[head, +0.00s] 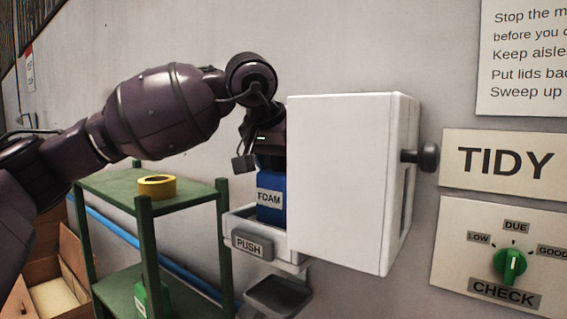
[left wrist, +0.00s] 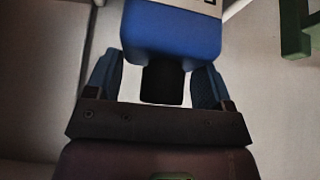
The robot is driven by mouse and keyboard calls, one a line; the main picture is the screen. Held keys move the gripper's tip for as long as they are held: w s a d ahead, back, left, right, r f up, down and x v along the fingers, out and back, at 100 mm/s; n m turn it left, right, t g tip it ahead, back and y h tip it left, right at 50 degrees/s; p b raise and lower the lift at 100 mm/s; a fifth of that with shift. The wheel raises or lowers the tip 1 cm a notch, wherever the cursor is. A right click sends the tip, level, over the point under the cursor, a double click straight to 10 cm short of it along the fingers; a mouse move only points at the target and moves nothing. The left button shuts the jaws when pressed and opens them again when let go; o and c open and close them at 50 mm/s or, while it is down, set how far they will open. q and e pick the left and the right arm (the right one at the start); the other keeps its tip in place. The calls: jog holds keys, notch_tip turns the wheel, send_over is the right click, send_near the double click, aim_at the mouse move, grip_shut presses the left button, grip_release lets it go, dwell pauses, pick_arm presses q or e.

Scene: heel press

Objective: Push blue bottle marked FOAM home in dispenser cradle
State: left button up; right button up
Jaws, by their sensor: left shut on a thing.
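The blue bottle (head: 271,214) marked FOAM stands roughly upright in the white dispenser cradle (head: 236,222), in the middle of the head view. The white dispenser box hides its right side. My left gripper (head: 258,158) comes down from above and is shut on the bottle's top; the box partly hides the jaws. In the left wrist view the blue bottle (left wrist: 172,35) lies between the two blue-padded fingers (left wrist: 157,70), its dark cap pointing toward the palm. Whether the bottle is fully seated cannot be seen. My right gripper is not in view.
The white dispenser box (head: 345,180) with a black side knob (head: 428,157) stands right beside the bottle. A PUSH plate (head: 248,245) is on the cradle's front, above a grey drip tray (head: 278,295). A green shelf (head: 110,188) with yellow tape (head: 157,187) stands at left.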

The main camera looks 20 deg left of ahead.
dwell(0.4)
pick_arm(q)
jog(key=shift+f, duration=0.1)
dwell(0.8)
jog(key=shift+f, duration=0.15)
dwell(0.6)
jog(key=shift+f, duration=0.1)
dwell(0.8)
jog(key=shift+f, duration=0.25)
dwell(0.6)
jog(key=o, duration=1.3)
jog(key=shift+r, duration=0.1)
